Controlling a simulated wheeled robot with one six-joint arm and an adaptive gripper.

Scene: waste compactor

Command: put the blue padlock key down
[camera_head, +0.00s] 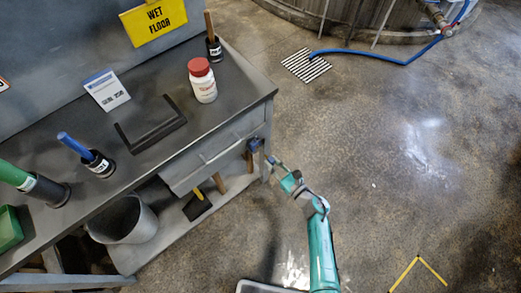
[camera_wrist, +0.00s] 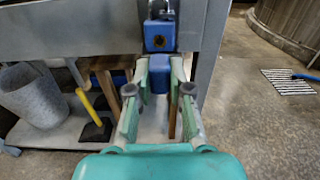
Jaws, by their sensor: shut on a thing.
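The blue padlock key (camera_wrist: 160,78) shows as a blue block between the fingertips of my gripper (camera_wrist: 160,70) in the wrist view. My gripper is shut on it. A blue padlock (camera_wrist: 158,36) with a dark round spot on its face hangs on the bench front, just beyond the key. I cannot tell whether the key touches the padlock or sits in it. In the head view, my gripper (camera_head: 273,162) is at the right end of the bench's drawer, close to the blue padlock (camera_head: 254,145). The key is too small to make out there.
The grey workbench (camera_head: 235,92) bears a white bottle with red cap (camera_head: 203,82), a black bracket (camera_head: 150,130), a sign card (camera_head: 107,90) and upright tools in holders. A grey bucket (camera_head: 125,222) stands on the lower shelf. The floor at right is mostly clear.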

